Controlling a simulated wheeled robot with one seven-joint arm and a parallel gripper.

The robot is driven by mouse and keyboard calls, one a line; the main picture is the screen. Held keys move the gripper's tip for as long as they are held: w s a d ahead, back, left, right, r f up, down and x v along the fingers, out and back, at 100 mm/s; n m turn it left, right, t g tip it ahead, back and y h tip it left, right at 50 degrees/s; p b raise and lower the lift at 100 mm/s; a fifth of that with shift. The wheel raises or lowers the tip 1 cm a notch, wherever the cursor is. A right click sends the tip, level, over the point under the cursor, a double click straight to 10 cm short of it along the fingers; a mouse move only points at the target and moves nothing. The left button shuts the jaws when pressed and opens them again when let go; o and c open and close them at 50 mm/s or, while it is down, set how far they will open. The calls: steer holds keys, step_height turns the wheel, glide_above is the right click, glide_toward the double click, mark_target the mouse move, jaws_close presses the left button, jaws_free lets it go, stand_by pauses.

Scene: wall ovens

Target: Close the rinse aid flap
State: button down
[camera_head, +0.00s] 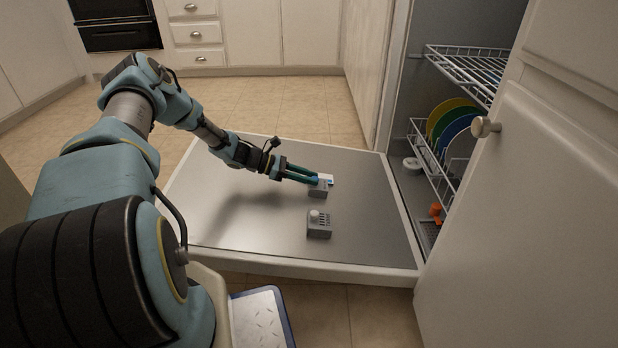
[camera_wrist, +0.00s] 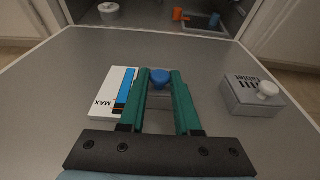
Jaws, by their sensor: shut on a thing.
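The rinse aid unit sits on the inner face of the lowered dishwasher door (camera_head: 250,225). Its white panel with a blue bar and the word MAX (camera_wrist: 101,98) shows left of my fingers in the wrist view; in the head view the white panel (camera_head: 327,178) is just past my fingertips. A grey block (camera_head: 318,190) is right beside them. My gripper (camera_head: 316,180) has its teal fingers on both sides of a blue knob (camera_wrist: 160,79) and is shut on it. My fingers hide part of the flap, so its exact angle cannot be told.
A grey tablet box (camera_head: 319,227) with a white knob stands on the door nearby, at right in the wrist view (camera_wrist: 252,98). Racks (camera_head: 465,70) with coloured plates (camera_head: 452,125) are inside the dishwasher. A cabinet door (camera_head: 530,200) stands at right. The door's left part is clear.

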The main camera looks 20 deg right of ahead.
steer(key=shift+d, duration=0.1)
steer(key=c, duration=0.6)
jaws_free()
steer(key=shift+c, duration=0.2)
step_height(320, 180, up, 4)
steer(key=p, duration=0.3)
glide_above(277, 186)
steer(key=d, duration=0.1)
steer(key=shift+s+d+f, duration=0.1)
steer(key=shift+s+f, duration=0.05)
steer(key=shift+a, duration=0.55)
